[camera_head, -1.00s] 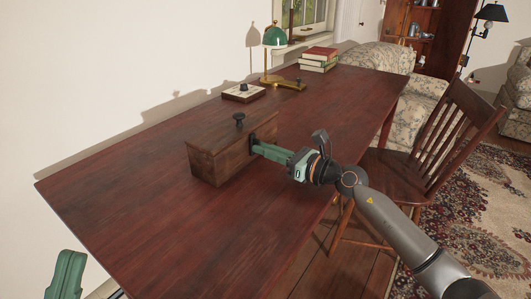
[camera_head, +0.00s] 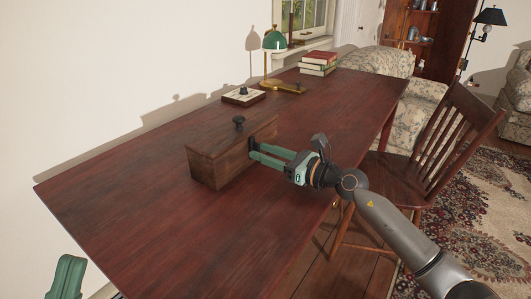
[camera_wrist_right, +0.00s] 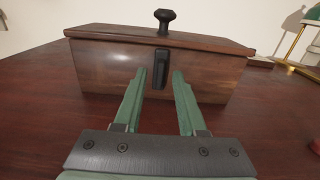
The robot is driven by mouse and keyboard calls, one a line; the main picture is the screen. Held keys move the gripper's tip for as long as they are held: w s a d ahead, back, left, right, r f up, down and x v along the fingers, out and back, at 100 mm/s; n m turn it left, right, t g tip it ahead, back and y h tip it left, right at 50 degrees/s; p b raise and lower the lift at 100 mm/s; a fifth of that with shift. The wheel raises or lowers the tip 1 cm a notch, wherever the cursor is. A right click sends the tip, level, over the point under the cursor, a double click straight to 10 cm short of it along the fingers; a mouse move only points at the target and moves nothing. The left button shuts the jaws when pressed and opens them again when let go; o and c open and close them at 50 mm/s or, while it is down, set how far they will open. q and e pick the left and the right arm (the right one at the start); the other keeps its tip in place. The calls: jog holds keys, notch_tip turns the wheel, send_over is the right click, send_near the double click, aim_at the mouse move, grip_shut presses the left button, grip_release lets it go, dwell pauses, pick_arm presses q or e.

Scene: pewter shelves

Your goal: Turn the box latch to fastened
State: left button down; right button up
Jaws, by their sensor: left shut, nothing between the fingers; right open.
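The wooden box (camera_head: 213,165) stands on the table with its lid down and a black knob (camera_head: 239,121) on top. Its black latch (camera_wrist_right: 161,68) is on the front face near the lid edge. In the right wrist view the latch is upright, its long side vertical. My right gripper (camera_wrist_right: 159,76) is open in front of the box, with one green finger on each side of the latch. I cannot tell whether the fingertips touch it. In the head view the fingertips partly hide the latch. My left gripper (camera_head: 68,277) is shut and empty at the lower left, away from the box.
Behind the box on the table (camera_head: 130,215) are a small board with a dark knob (camera_head: 243,95), a green-shaded lamp (camera_head: 274,42) and stacked books (camera_head: 318,62). A wooden chair (camera_head: 450,145) stands at the right. The table's left part is clear.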

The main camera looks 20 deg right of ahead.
jog(key=v, duration=1.1)
jog(key=shift+v, duration=0.75)
